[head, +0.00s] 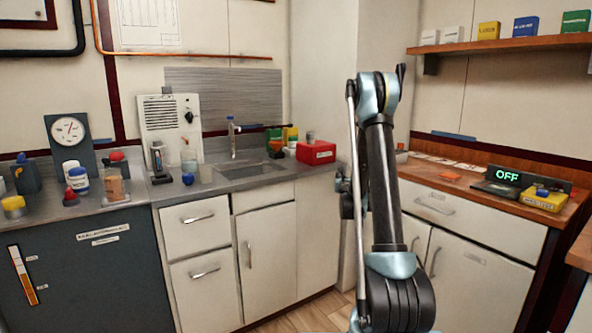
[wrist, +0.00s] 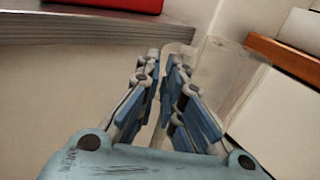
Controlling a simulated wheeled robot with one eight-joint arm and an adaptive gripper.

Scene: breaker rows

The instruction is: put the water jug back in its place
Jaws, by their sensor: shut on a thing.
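My gripper (wrist: 165,58) shows in the wrist view, its two fingers close together. A clear, see-through vessel (wrist: 222,68), which looks like the water jug, is at the fingertips and extends to their right. The fingers are shut on it, and it is held in front of a pale wall or cabinet face. In the head view my arm stands right of centre and hides most of the gripper and the jug.
A grey counter (head: 225,183) with a sink (head: 250,171) and tap (head: 231,137) is left of my arm, with a red box (head: 316,152) at its right end. A wooden counter (head: 440,180) holding a yellow box (head: 543,200) is at right. A shelf (head: 500,45) hangs above.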

